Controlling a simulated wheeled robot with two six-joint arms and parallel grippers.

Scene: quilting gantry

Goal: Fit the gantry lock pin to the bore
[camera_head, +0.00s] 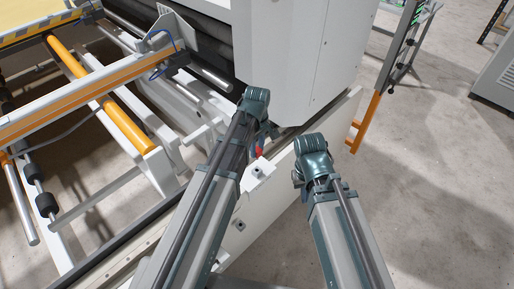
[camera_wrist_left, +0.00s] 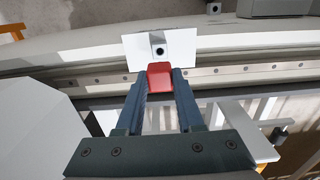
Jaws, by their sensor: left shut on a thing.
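My left gripper (camera_wrist_left: 162,76) is shut on a red block-like piece, which I take to be the lock pin (camera_wrist_left: 160,74). The pin sits between both fingertips in the left wrist view. Just beyond it is a white plate (camera_wrist_left: 185,43) with a dark round bore (camera_wrist_left: 158,50). The pin's far end is hidden, so I cannot tell whether it touches the plate. In the head view the red pin (camera_head: 259,152) shows just above the white bracket (camera_head: 262,180) and its bore (camera_head: 257,171). My left arm hides most of the gripper there. My right gripper is hidden behind its arm.
A large white machine housing (camera_head: 300,60) stands just beyond my arms. A long white side rail (camera_head: 285,185) runs beneath them. Orange rollers (camera_head: 115,120) and frame bars lie to the left. Bare concrete floor (camera_head: 440,180) is open on the right.

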